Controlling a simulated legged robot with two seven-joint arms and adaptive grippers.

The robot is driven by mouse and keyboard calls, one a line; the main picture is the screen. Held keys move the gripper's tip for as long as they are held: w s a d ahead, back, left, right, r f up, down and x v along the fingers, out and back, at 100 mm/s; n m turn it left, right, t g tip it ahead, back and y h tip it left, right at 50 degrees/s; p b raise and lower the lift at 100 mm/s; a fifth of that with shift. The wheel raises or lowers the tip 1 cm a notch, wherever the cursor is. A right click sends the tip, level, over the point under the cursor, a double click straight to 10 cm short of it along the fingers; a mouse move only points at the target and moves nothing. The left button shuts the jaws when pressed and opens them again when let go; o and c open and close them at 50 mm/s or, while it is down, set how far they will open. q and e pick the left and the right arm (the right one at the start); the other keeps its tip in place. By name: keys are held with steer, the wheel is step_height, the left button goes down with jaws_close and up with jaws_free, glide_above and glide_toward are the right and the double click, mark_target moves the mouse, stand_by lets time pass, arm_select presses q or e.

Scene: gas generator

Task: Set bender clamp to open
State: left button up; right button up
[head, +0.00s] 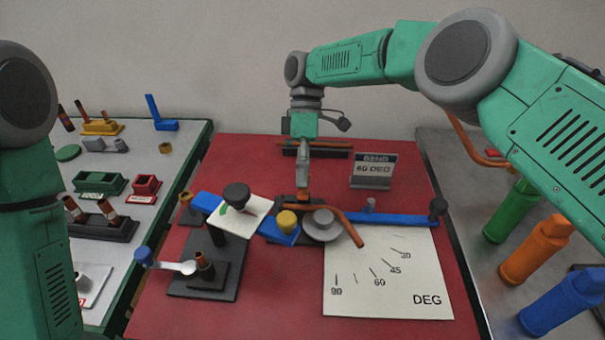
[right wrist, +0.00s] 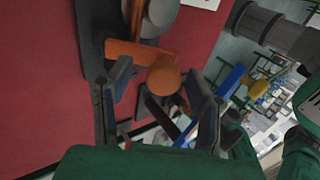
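The bender stands on the red table top (head: 215,152). It has a grey round die (head: 323,226), a yellow knob (head: 287,221), a blue arm (head: 392,219) and a bent copper tube (head: 343,226). My right gripper (head: 303,182) points down just behind the die, over an orange part that may be the clamp handle. In the right wrist view this orange part (right wrist: 165,75) has a round end between the spread fingers of my right gripper (right wrist: 158,72). The fingers look apart, with a gap beside it. The clamp's position is largely hidden. My left gripper is out of view.
A white angle chart (head: 390,280) lies at the front right. A sign reading BEND 60 DEG (head: 373,171) stands behind. A black-knobbed lever (head: 237,196) and a crank (head: 172,266) are at left. Green, orange and blue cylinders (head: 535,248) stand right.

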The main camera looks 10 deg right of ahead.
step_height(320, 180, up, 10)
steer(key=shift+f, duration=0.1)
stand_by(0.4)
